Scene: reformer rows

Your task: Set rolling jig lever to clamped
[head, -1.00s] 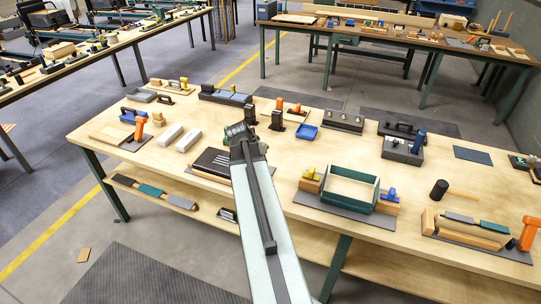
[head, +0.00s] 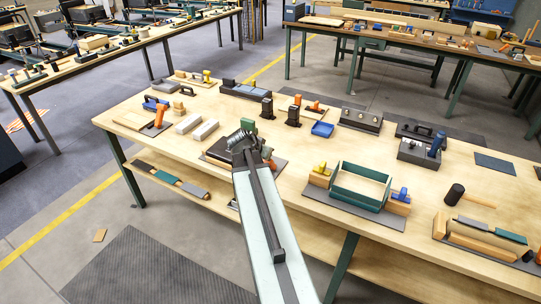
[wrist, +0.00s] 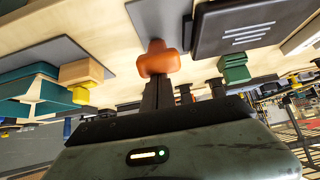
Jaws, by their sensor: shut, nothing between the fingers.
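My gripper (head: 243,140) reaches over the near middle of the workbench. Its dark fingers (wrist: 158,84) are together and empty in the wrist view. An orange lever-like handle (wrist: 158,60) is straight ahead of the fingertips there, over a grey mat; I cannot tell whether they touch. In the head view a bit of orange (head: 268,153) shows just right of my gripper, which mostly hides it. A dark ribbed plate (head: 215,150) lies to the left, and a green block (head: 248,125) stands behind. No label shows which fixture is the rolling jig, and the lever's setting is unclear.
A green open frame with wooden blocks (head: 338,200) stands to the right on a grey mat. A mallet (head: 455,194) lies at right.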

